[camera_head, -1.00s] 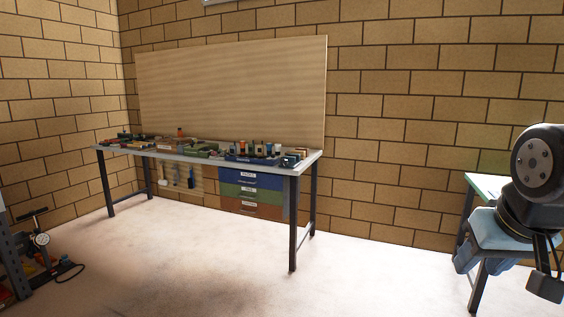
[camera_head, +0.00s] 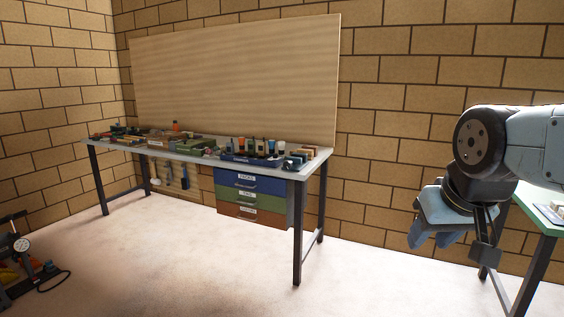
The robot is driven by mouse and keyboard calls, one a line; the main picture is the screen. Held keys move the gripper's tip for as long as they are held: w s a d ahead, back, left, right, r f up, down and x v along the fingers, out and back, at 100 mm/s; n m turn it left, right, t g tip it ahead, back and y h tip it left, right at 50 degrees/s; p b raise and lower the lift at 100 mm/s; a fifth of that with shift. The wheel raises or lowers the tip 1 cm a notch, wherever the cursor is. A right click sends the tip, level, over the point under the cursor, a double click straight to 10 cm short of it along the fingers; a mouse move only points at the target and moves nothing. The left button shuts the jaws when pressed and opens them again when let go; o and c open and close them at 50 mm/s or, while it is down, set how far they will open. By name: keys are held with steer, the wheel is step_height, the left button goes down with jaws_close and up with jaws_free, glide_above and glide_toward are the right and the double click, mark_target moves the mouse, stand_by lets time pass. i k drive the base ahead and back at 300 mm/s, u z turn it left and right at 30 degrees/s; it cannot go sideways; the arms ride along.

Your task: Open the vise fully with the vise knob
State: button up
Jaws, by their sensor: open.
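A small grey-blue item (camera_head: 296,161) sits at the front right corner of the workbench (camera_head: 205,159). It may be the vise, but it is too small to tell, and I cannot make out a knob. My gripper (camera_head: 433,240) hangs at the right of the view, fingers pointing down. It is open and empty, well to the right of the bench and apart from it.
Drawers (camera_head: 247,196) in blue, green and red hang under the bench's right end. Several jars and tools crowd the benchtop. A green-topped table (camera_head: 540,222) stands at the right. A pump with a gauge (camera_head: 20,245) is at far left. The floor (camera_head: 190,260) before the bench is clear.

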mark_target(287, 164)
steer(key=u, duration=0.1)
steer(key=i, duration=1.05)
steer(key=u, duration=0.15)
